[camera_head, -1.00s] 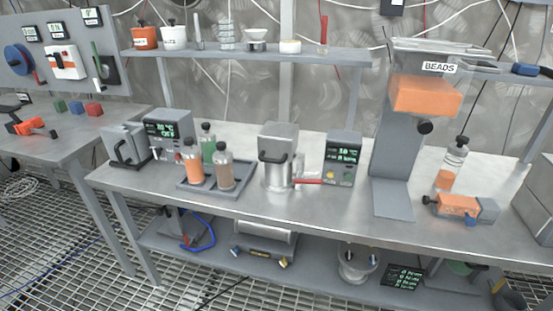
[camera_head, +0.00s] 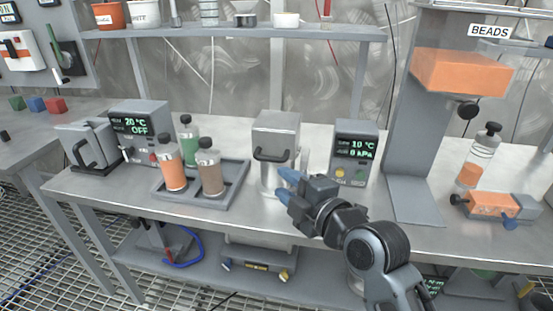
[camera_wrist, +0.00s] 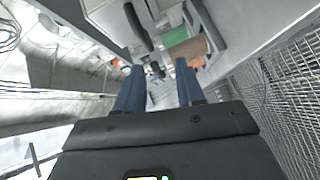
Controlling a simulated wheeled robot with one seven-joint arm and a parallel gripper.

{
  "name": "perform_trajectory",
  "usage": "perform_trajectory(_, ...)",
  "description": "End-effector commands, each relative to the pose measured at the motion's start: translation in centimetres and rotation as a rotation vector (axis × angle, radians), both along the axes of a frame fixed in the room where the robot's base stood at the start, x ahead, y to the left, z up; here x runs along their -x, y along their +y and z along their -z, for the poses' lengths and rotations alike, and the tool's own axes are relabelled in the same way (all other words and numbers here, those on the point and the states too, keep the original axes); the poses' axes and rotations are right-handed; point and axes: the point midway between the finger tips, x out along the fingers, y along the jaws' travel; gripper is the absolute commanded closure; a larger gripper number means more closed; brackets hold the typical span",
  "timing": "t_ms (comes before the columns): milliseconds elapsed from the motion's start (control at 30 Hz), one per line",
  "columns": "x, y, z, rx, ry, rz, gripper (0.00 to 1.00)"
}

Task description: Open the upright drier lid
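The upright drier stands in the middle of the bench, with a grey boxy lid (camera_head: 277,132) on a silver cylinder (camera_head: 268,178). A dark bar handle (camera_head: 271,156) is on the lid's front, and the lid looks closed. In the wrist view the grey lid and its dark handle (camera_wrist: 138,28) are at the top, left of centre. My gripper (camera_head: 284,184) has blue fingers and is just in front of the cylinder, below and a little right of the handle. In the wrist view the fingers (camera_wrist: 158,76) are apart, with nothing held between them.
A control box (camera_head: 354,154) reading 10 °C and 0 kPa stands right of the drier. A tray (camera_head: 225,197) with three bottles is to its left. The BEADS stand (camera_head: 415,130) rises at the right. A shelf (camera_head: 240,33) runs above the bench.

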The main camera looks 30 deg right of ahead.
Motion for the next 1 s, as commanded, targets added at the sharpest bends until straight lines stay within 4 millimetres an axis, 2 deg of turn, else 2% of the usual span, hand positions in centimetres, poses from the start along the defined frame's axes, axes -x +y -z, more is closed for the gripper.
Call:
perform_trajectory(33,-0.8,-0.1,-0.4,0.03,-0.01,-0.012,0.62)
perform_trajectory(233,-2.3,-0.1,-1.3,0.091,-0.022,-0.036,0.62)
perform_trajectory(700,-8.4,0.9,-0.5,0.09,-0.022,-0.036,0.62)
perform_trajectory(1000,-9.5,1.1,-0.2,0.089,-0.022,-0.034,0.62)
